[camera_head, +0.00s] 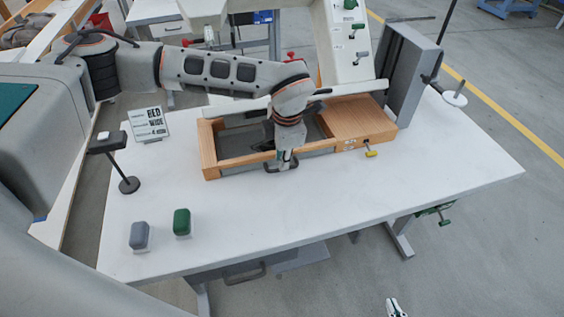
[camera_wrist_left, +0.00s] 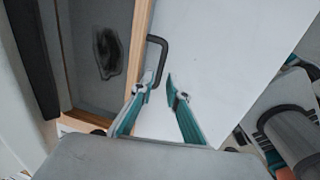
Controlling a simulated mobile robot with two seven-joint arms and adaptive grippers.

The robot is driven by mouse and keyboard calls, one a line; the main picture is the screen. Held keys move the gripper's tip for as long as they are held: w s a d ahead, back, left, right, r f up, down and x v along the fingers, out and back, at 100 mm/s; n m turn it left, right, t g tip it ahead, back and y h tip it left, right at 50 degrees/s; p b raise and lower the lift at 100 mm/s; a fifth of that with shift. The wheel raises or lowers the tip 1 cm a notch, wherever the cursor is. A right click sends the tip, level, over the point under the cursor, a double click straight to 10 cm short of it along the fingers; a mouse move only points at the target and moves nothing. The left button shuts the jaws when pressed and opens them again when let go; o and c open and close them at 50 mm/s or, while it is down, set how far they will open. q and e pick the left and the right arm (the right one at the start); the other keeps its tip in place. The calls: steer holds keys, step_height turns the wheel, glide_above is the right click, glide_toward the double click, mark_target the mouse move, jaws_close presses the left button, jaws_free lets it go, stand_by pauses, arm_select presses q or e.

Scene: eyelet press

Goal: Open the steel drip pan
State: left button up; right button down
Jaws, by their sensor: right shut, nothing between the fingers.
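The steel drip pan (camera_head: 240,140) is a grey tray set in a wooden frame on the white table. A dark stain (camera_wrist_left: 108,52) marks its grey floor in the left wrist view. Its dark handle (camera_head: 268,168) projects from the near side and also shows in the left wrist view (camera_wrist_left: 163,58). My left gripper (camera_head: 286,160) points down at the handle. In the wrist view its fingers (camera_wrist_left: 159,80) are apart, at the near end of the handle; firm contact cannot be told. My right gripper (camera_head: 395,306) is shut and empty, beyond the table's front edge.
A grey block (camera_head: 139,236) and a green block (camera_head: 181,222) stand at the front left. A sign (camera_head: 149,122) and a small black stand (camera_head: 129,184) are left of the frame. The table's front is clear.

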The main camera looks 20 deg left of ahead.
arm_select(q)
steer(key=shift+w+a+f, duration=0.1)
steer(key=shift+w+f, duration=0.05)
steer(key=shift+f, duration=0.6)
steer(key=shift+w+a+f, duration=0.1)
steer(key=shift+f, duration=0.65)
arm_select(e)
steer(key=shift+w+r, duration=0.25)
steer(key=shift+w, duration=0.1)
arm_select(q)
jaws_close()
